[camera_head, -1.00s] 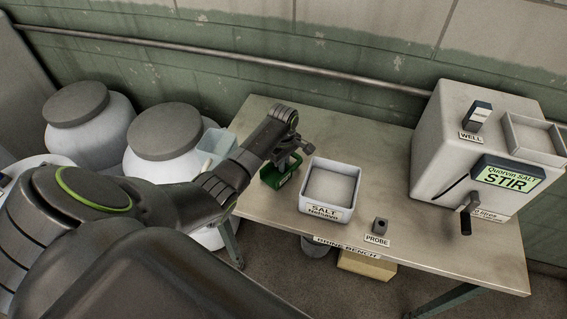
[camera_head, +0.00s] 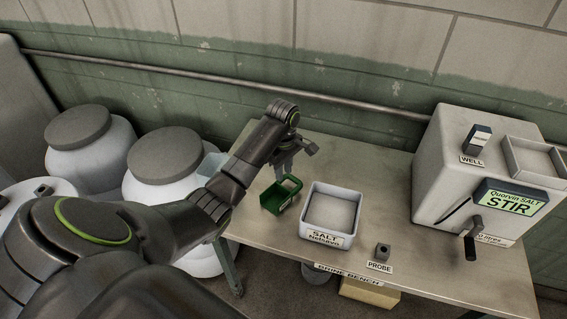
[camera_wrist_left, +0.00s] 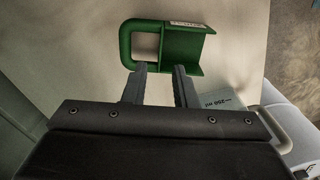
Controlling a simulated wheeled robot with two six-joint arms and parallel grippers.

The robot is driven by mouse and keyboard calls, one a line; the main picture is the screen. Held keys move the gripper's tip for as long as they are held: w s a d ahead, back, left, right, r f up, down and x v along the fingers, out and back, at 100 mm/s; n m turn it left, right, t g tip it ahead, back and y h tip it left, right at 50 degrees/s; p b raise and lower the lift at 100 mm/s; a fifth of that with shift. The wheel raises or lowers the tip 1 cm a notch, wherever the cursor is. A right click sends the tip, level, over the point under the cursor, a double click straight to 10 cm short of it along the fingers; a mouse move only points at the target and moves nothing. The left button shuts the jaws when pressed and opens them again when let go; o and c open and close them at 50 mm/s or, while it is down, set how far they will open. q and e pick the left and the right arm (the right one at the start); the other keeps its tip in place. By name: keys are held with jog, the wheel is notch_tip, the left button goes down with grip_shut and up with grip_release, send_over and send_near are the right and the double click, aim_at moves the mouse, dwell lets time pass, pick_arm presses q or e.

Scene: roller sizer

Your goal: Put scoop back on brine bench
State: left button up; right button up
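The green scoop (camera_head: 281,196) rests on the brine bench (camera_head: 393,170), to the left of the white salt tub (camera_head: 328,235). My left gripper (camera_head: 284,170) is above and behind the scoop, towards the wall. In the left wrist view, its two fingers (camera_wrist_left: 161,72) are spread with nothing between them. The scoop (camera_wrist_left: 183,48) lies just beyond the fingertips there, its handle loop to the left and its tray to the right. The gripper appears clear of it. My right gripper is out of view.
The salt machine (camera_head: 440,180) with a STIR display and crank stands on the bench's right. A small probe block (camera_head: 382,250) sits near the front edge. White barrels with grey lids (camera_head: 165,155) stand on the left. The bench between tub and machine is clear.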

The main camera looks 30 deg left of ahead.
pick_arm(q)
notch_tip(320, 180, up, 3)
jog(key=shift+r, duration=0.15)
dwell(0.6)
